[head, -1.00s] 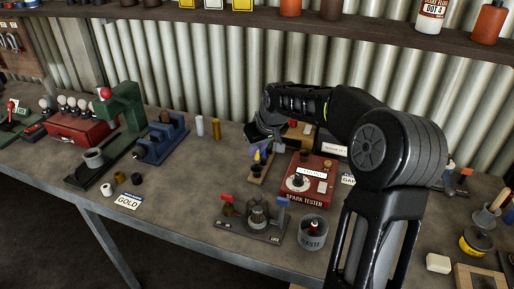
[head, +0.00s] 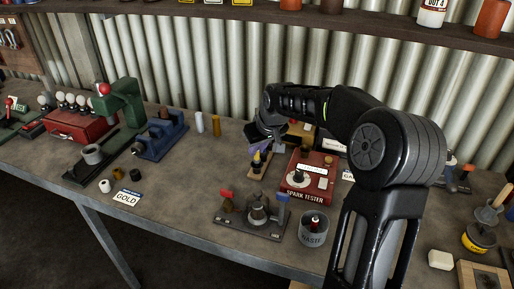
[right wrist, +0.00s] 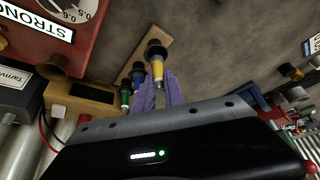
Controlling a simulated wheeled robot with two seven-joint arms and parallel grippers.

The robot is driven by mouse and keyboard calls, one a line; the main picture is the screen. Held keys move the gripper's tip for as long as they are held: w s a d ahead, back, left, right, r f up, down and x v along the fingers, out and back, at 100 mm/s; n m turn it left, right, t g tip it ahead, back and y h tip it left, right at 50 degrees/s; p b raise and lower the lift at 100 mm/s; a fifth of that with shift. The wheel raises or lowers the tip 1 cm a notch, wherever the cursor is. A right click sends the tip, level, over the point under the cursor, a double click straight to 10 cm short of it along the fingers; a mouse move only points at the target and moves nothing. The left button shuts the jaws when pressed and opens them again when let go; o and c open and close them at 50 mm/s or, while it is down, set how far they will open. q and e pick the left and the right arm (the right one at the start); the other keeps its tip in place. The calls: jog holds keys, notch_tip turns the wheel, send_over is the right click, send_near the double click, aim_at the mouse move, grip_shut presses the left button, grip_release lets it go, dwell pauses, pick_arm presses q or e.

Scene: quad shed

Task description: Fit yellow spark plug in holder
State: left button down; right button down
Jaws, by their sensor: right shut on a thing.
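My left gripper is not in view.
The red spark tester (head: 306,182) stands close to the right of the holder. A fixture with a metal plug stand (head: 257,210) and a grey waste can (head: 313,230) are in front.

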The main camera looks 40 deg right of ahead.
jog(key=shift+f+b, duration=0.7)
jog(key=shift+f, duration=0.15)
dwell(0.5)
dwell(0.3)
jog(key=c, duration=1.3)
grip_release()
jog(key=shift+c, duration=0.2)
jog(key=shift+o, duration=0.3)
jog(key=o, duration=0.4)
jog(key=shift+c, duration=0.2)
jog(key=shift+r, duration=0.1)
jog(key=shift+r+p, duration=2.35)
jog(key=shift+r, duration=1.1)
